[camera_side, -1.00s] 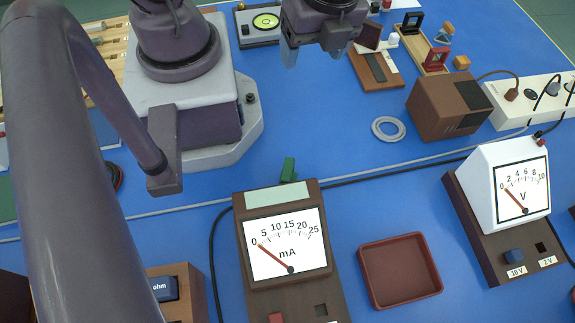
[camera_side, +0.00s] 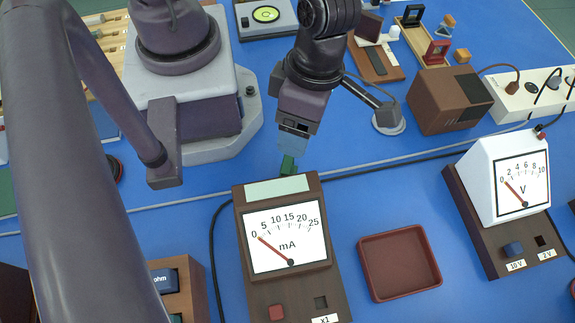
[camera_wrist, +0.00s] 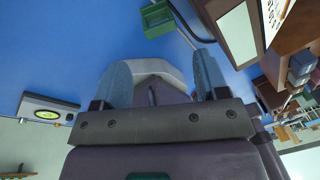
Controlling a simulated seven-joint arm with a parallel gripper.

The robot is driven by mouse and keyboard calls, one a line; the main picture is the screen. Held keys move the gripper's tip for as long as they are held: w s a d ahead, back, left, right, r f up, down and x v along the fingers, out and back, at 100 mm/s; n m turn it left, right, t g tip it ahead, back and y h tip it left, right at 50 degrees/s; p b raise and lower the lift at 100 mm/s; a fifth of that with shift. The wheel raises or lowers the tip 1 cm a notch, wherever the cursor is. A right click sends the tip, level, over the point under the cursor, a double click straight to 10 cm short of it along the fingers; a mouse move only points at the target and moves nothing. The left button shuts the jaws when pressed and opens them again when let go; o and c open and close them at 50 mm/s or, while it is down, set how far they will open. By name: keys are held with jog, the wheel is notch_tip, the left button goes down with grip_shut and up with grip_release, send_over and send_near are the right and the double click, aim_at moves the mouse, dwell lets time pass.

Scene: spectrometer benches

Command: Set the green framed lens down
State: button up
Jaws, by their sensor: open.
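A small green framed piece (camera_side: 288,165), which looks like the green framed lens, stands on the blue bench just behind the mA meter. My gripper (camera_side: 290,150) points down right above it, its blue-grey fingertips at or very near its top; the side view does not settle contact. In the wrist view the green piece (camera_wrist: 158,18) is a square frame at the top, beyond the fingertips. My gripper (camera_wrist: 162,68) is open there, with nothing between its two fingers.
The mA meter (camera_side: 285,240) stands directly in front of the green piece, with a dark cable beside it. A red tray (camera_side: 400,263) is empty, with bare bench around it. A brown box (camera_side: 450,100), a white V meter (camera_side: 512,185) and a power strip (camera_side: 530,100) are at right.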

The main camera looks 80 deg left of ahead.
aim_at(289, 161)
jog(key=shift+s+d+f, duration=0.1)
jog(key=shift+s+f, duration=0.2)
jog(key=shift+f, duration=1.5)
jog(key=shift+s+d+f, duration=0.1)
jog(key=shift+s+f, duration=0.25)
jog(key=shift+f, duration=1.45)
jog(key=shift+s+f, duration=0.3)
jog(key=shift+f, duration=1.5)
jog(key=c, duration=0.9)
jog(key=shift+o, duration=0.2)
jog(key=shift+r, duration=0.1)
notch_tip(289, 161, up, 18)
